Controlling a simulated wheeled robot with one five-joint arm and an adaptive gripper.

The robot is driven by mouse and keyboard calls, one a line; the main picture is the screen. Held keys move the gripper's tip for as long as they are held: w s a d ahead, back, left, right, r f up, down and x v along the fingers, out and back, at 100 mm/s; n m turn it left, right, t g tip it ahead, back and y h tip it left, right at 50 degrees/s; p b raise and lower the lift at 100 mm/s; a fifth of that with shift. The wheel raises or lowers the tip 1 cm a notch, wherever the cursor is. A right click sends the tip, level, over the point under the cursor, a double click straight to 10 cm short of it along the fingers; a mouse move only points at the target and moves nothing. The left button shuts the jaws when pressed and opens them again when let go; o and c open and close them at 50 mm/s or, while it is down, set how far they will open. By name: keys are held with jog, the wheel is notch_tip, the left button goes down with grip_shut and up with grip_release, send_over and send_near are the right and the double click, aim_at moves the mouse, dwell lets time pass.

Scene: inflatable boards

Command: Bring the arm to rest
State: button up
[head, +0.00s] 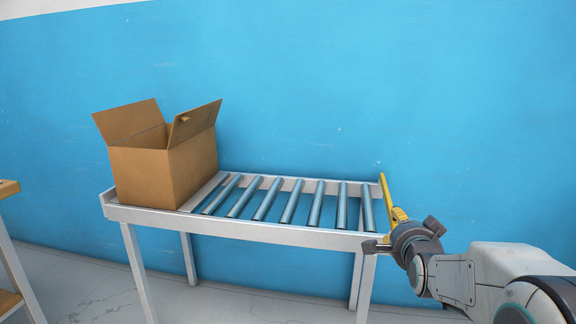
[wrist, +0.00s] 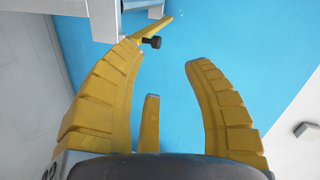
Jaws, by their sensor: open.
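My gripper (head: 396,212) is at the right end of the roller conveyor, on my arm reaching in from the right. In the wrist view my gripper (wrist: 166,60) shows its yellow ribbed fingers spread apart, with nothing between them. Beyond the left fingertip is a yellow bar (wrist: 154,33) with a dark knob, near a grey-white frame. From the head view I cannot tell clearly where the gripper's yellow fingers end and that bar begins, or whether they touch.
An open cardboard box (head: 158,172) stands on the left end of the roller conveyor (head: 232,226). The rollers to its right are bare. A blue wall (head: 300,80) rises behind. Part of a wooden-topped table (head: 9,188) shows at the left edge.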

jog(key=s+a+r+n+g+p, duration=0.2)
jog(key=s+r+n+p, duration=0.3)
jog(key=s+p, duration=0.5)
jog(key=s+a+r+n+g+y+p, duration=0.1)
jog(key=s+a+r+n+g+p, duration=0.2)
jog(key=s+r+p, duration=0.6)
jog(key=s+a+r+n+g+y+p, duration=0.1)
jog(key=s+a+r+n+g+p, duration=0.2)
jog(key=s+r+n+g+p, duration=0.3)
jog(key=s+r+n+p, duration=0.1)
jog(key=s+p, duration=0.4)
jog(key=s, duration=0.5)
jog(key=shift+r+n+p, duration=0.2)
jog(key=shift+n+p, duration=0.2)
jog(key=shift+a, duration=0.1)
